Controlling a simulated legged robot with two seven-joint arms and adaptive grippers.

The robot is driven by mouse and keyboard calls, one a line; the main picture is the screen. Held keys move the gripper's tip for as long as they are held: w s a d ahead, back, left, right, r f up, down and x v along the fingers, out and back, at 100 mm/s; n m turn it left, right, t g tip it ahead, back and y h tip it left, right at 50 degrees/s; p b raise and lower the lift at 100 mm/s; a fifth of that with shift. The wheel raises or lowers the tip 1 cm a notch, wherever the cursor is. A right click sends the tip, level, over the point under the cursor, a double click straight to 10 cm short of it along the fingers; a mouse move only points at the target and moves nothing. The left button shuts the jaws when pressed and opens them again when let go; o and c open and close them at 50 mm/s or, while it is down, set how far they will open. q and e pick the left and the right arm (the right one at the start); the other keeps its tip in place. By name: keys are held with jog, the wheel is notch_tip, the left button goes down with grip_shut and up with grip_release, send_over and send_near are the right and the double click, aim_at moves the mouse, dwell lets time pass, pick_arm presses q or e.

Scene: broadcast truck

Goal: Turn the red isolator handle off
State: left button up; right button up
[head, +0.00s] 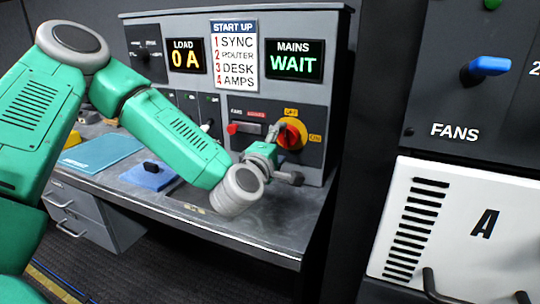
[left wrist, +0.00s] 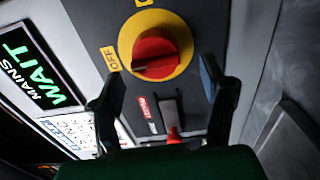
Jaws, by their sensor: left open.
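The red isolator handle (head: 290,135) sits on a round yellow plate on the console's upright panel, partly hidden by my left gripper. In the head view, an OFF label (head: 291,113) is above it and an ON label (head: 315,137) to its right. The left wrist view shows the handle (left wrist: 155,55) clearly, its ridge lying roughly sideways, with a pale mark at the end towards the OFF label (left wrist: 110,59). My left gripper (head: 284,155) is open in front of the panel; its fingers (left wrist: 162,82) are spread below the handle in the wrist view, with nothing between them. My right gripper is not in view.
A red lever (head: 233,128) is left of the isolator, and it also shows near the fingers (left wrist: 174,135). The MAINS display (head: 294,60) reads WAIT. A rack with a FANS switch (head: 485,68) stands close on the right.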

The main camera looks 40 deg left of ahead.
pick_arm(q)
jog(key=v, duration=0.9)
jog(key=shift+w+a+f, duration=0.1)
jog(key=shift+f, duration=0.05)
